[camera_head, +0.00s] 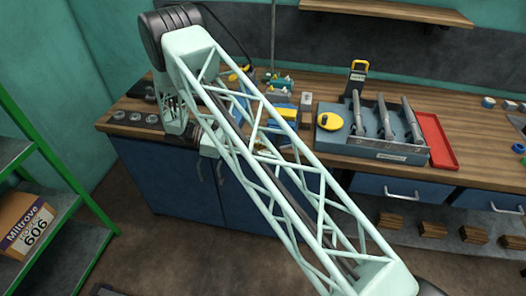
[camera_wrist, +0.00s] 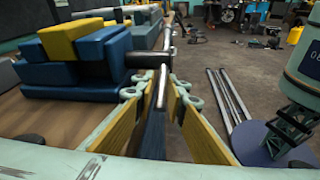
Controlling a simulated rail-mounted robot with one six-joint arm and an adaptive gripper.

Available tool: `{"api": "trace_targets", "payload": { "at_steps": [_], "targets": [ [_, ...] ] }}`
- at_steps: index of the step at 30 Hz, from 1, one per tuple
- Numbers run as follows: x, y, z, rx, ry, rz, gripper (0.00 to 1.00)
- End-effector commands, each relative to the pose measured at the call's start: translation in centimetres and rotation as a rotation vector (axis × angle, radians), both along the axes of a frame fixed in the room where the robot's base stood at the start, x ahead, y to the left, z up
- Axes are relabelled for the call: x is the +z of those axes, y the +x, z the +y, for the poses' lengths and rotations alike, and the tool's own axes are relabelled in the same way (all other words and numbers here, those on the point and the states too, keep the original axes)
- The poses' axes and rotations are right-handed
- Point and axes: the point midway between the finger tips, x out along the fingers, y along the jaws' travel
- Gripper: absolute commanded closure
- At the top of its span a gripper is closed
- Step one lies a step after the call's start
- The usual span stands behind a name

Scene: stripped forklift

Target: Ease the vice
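The vice (camera_wrist: 108,58) appears to be the blue stepped block at the left of the wrist view, with a yellow piece (camera_wrist: 64,40) between its blue parts. A dark round screw end (camera_wrist: 147,60) sticks out from it towards the right. A slim metal handle bar (camera_wrist: 161,88) crosses there and runs down between my fingers. My gripper (camera_wrist: 158,92) has its two yellow-padded fingers apart, one on each side of the bar. Whether either pad touches the bar is unclear.
The wooden bench (camera_head: 330,90) carries a blue tool tray (camera_head: 373,145), a red tray (camera_head: 436,140) and a yellow round object (camera_head: 330,121). A green shelf rack (camera_head: 60,150) with a carton (camera_head: 25,222) stands at left. Floor shows in front of the bench.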

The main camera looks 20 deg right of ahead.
Motion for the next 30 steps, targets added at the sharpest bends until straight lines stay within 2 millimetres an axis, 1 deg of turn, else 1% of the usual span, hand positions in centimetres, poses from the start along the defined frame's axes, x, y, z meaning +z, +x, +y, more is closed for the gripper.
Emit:
{"api": "trace_targets", "payload": {
  "at_steps": [1, 3, 17, 23, 30],
  "targets": [
    [0.1, 0.2, -0.1, 0.0, 0.001, -0.003, 0.85],
    [0.1, 0.1, -0.1, -0.001, 0.0, -0.002, 0.79],
    [0.0, 0.0, 0.3, -0.003, 0.001, 0.0, 0.79],
    [0.4, 0.5, 1.5, -0.003, 0.0, 0.0, 0.79],
    [1.0, 1.5, 4.2, -0.002, 0.0, -0.001, 0.79]
  ]
}}
